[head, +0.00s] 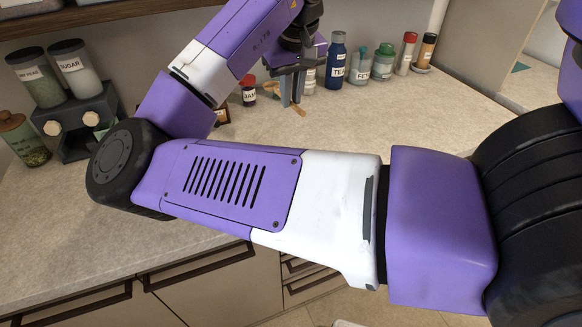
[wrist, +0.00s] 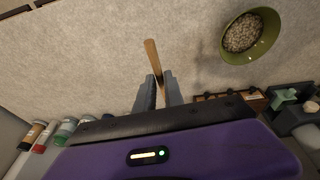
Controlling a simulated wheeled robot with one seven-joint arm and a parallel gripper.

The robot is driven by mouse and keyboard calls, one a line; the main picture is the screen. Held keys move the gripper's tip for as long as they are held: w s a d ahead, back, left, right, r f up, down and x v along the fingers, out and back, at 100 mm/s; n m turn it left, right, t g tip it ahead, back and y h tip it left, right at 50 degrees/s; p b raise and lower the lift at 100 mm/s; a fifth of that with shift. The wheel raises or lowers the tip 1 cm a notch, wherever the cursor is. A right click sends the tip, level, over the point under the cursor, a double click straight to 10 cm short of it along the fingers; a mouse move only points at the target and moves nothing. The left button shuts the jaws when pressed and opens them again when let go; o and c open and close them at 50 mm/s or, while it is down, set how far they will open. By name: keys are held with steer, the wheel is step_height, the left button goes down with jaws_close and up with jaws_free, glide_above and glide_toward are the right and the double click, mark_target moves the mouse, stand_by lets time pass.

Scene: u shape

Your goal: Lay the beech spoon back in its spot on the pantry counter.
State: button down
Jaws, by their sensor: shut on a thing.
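My gripper (head: 291,102) is over the pantry counter (head: 345,125), in front of the row of jars. In the wrist view my gripper (wrist: 160,82) is shut on the beech spoon (wrist: 152,56), whose light brown length sticks out past the fingertips. In the head view only small parts of the spoon (head: 299,110) show by the fingers. The spoon's other end is hidden by the gripper. I cannot tell whether the spoon touches the counter (wrist: 85,50). No marked spot for it can be made out.
A green bowl of grains (wrist: 269,44) stands right of the spoon in the wrist view. A wooden rack (wrist: 227,97) is near it. Labelled jars, including a blue bottle (head: 337,62), line the back. A dark stand (head: 78,139) holds canisters at left. Counter right of my gripper is clear.

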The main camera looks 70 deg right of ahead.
steer(key=shift+m+t+h, duration=0.3)
steer(key=shift+t+h, duration=0.1)
steer(key=shift+t, duration=0.2)
steer(key=shift+f, duration=0.3)
step_height(320, 180, down, 19)
steer(key=shift+f+b, duration=0.2)
steer(key=shift+b, duration=0.35)
steer(key=shift+f, duration=0.1)
steer(key=c, duration=1.5)
jaws_free()
steer(key=shift+w, duration=0.1)
steer(key=shift+o, duration=0.3)
